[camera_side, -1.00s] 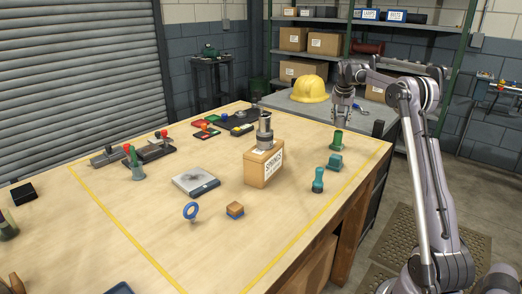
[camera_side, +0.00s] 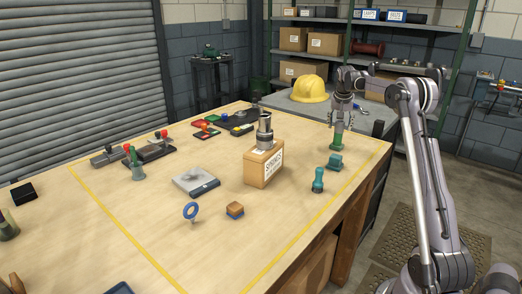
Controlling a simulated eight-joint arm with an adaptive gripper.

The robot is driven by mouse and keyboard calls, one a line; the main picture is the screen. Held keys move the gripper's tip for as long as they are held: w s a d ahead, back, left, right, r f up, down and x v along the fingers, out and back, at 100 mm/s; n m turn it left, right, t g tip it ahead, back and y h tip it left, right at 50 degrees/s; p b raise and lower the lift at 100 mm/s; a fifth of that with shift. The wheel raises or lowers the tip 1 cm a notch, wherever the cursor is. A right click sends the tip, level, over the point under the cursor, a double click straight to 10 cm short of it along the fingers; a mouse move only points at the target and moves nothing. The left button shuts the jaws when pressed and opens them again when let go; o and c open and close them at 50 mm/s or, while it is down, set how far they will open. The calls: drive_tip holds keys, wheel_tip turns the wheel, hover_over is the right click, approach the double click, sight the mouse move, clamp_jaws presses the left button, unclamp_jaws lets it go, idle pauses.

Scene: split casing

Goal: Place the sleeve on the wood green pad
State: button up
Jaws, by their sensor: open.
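A green, upright, flanged cylinder (camera_side: 338,142), likely the sleeve, stands at the right side of the wooden table. My gripper (camera_side: 340,130) points down at its top, with open fingers at its upper part; contact cannot be told at this size. A teal block (camera_side: 335,162) sits just in front of the green cylinder. I cannot tell for certain which thing is the wood green pad.
A cardboard box labelled SPRINGS (camera_side: 263,167) with a metal cylinder on top stands left of my gripper. A teal peg (camera_side: 318,180) stands at the front right. A grey plate (camera_side: 196,184) and a blue ring (camera_side: 191,212) lie to the left. Table space between them is bare.

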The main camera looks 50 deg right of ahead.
drive_tip(key=v, duration=1.2)
drive_tip(key=w+a+r+n+t, duration=0.2)
drive_tip(key=w+a+n, duration=0.1)
drive_tip(key=a, duration=1.1)
drive_tip(key=s+a+f+n+t+y, duration=0.1)
drive_tip(key=s+a+f+n, duration=0.1)
drive_tip(key=a, duration=0.6)
drive_tip(key=s+a+f+n+y, duration=0.1)
drive_tip(key=s+a+f+n, duration=0.15)
drive_tip(key=a, duration=0.55)
drive_tip(key=s+a+f+n+t, duration=0.1)
drive_tip(key=s+a+n, duration=0.15)
drive_tip(key=a, duration=0.45)
drive_tip(key=s+a+f+n+t+y, duration=0.1)
drive_tip(key=s+a+f+n+y, duration=0.1)
drive_tip(key=s+a+f+n, duration=0.2)
drive_tip(key=s+a+f, duration=0.3)
drive_tip(key=a+f, duration=0.1)
drive_tip(key=a, duration=0.2)
drive_tip(key=shift+s+a+f+t, duration=0.15)
drive_tip(key=shift+s+f+t, duration=0.1)
drive_tip(key=shift+s+t, duration=0.1)
